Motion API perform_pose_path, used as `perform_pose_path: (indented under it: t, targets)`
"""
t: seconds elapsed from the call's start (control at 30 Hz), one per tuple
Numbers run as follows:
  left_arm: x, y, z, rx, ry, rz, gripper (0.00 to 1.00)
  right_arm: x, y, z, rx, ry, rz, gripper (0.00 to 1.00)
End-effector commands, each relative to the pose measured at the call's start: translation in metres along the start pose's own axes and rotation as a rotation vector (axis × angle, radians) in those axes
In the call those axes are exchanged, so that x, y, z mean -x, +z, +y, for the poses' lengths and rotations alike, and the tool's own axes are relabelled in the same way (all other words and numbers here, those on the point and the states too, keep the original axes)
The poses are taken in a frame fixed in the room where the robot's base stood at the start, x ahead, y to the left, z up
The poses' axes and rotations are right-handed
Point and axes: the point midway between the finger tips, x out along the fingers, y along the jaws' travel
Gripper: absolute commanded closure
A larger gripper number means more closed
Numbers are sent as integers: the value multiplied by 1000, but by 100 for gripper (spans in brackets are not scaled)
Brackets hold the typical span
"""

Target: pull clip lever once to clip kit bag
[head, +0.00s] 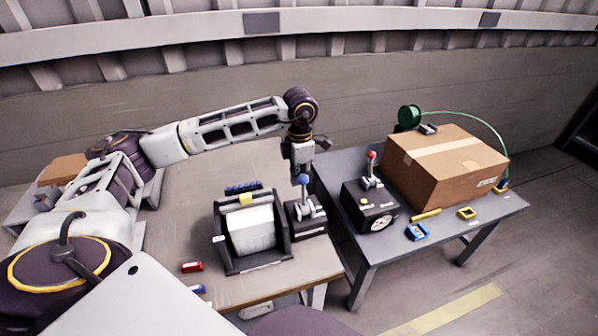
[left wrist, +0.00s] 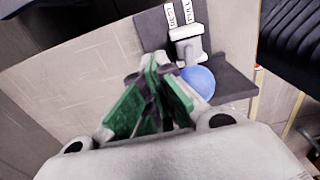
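The clip lever, a grey lever with a blue ball knob (head: 304,179), stands on a small dark base (head: 308,228). The white kit bag (head: 250,232) sits in a black frame just left of it, with a yellow piece at its top. My left gripper (head: 303,168) is at the knob, from above and behind. In the left wrist view the green-padded fingers (left wrist: 150,68) come together at the tips, with nothing visible between them. The blue knob (left wrist: 198,82) is just right of the fingers, not between them; contact is unclear. My right gripper is out of view.
A second table at right holds a black box (head: 366,207) with a red-knobbed lever (head: 371,156), a cardboard box (head: 440,172), a green spool (head: 409,116) and small coloured items. A red item (head: 192,267) lies at the near table's front. A gap separates the tables.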

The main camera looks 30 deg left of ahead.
Motion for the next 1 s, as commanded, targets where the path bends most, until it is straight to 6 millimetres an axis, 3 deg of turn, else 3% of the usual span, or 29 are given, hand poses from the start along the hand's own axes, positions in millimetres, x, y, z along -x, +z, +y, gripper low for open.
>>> perform_pose_path:
  t: [1.0]
  targets:
    - [0, 0, -56, -3, -1, 0, 100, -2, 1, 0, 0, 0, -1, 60]
